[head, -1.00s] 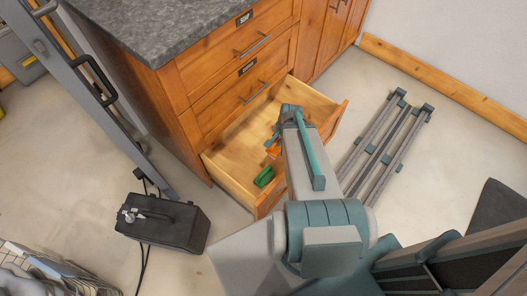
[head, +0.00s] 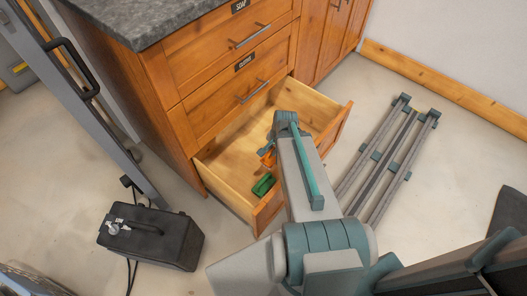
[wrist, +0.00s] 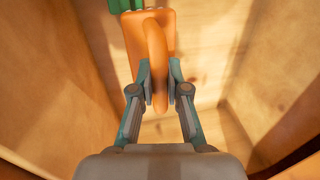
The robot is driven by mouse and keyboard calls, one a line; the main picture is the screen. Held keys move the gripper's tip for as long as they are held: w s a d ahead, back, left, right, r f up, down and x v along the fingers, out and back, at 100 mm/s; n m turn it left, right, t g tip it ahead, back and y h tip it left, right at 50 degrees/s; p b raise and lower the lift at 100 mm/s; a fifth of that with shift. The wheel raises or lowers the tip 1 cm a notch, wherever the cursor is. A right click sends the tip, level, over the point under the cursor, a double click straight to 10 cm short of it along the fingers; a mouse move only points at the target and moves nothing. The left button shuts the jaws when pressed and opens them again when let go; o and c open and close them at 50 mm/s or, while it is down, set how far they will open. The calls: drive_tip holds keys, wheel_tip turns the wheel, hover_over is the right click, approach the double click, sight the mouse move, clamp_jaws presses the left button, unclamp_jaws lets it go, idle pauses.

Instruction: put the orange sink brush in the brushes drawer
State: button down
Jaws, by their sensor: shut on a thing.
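In the head view the brush (head: 268,158) shows as a small orange patch beside my arm, inside the open bottom drawer (head: 228,184). The drawer walls stand on both sides of my gripper in the wrist view. I cannot tell if the brush touches the drawer floor. A green item, seemingly another brush (head: 264,186), lies in the drawer near its front left; it also shows at the top of the wrist view (wrist: 124,5).
Two shut drawers, the upper labelled SOAP (head: 238,38), are above the open one. A black box (head: 152,237) with a cable stands on the floor at left. A folded grey frame (head: 388,158) lies right of the drawer. A grey upright (head: 88,110) stands at left.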

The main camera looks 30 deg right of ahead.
drive_tip(key=w+f+b, duration=0.6)
drive_tip(key=f, duration=0.1)
drive_tip(key=w+d+f+b, duration=0.1)
drive_tip(key=w+f+b, duration=0.1)
drive_tip(key=w+f, duration=0.1)
drive_tip(key=shift+w+f+b, duration=0.4)
drive_tip(key=shift+f, duration=0.25)
drive_tip(key=shift+r, duration=0.1)
drive_tip(key=c, duration=1.2)
unclamp_jaws()
drive_tip(key=shift+o, duration=0.2)
wheel_tip(320, 180, up, 12)
drive_tip(key=s+p, duration=0.2)
drive_tip(key=p, duration=0.3)
drive_tip(key=shift+s+d, duration=0.15)
drive_tip(key=shift+d, duration=0.3)
drive_tip(key=shift+p, duration=0.3)
